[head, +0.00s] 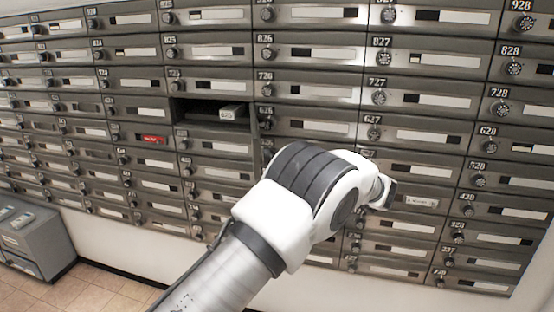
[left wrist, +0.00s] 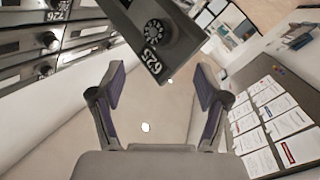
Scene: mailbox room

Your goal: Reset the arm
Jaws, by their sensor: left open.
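My left arm (head: 310,190) reaches in from the bottom of the head view, in front of the wall of mailboxes (head: 300,85). My left gripper (head: 388,192) is at its far end, small and partly hidden by the wrist, in front of the lower right boxes. In the left wrist view the left gripper (left wrist: 158,85) has its two fingers wide apart, with only floor between them. A dark mailbox front with a dial (left wrist: 155,32) shows just beyond the fingertips, tilted in the picture; I cannot tell contact. My right gripper is not in view.
One mailbox compartment (head: 205,110) stands open, with a pale labelled item (head: 232,113) at its right. A red label (head: 153,139) marks a box left of it. A grey cabinet (head: 35,240) stands on the floor at left. Papers lie on a counter (left wrist: 265,75).

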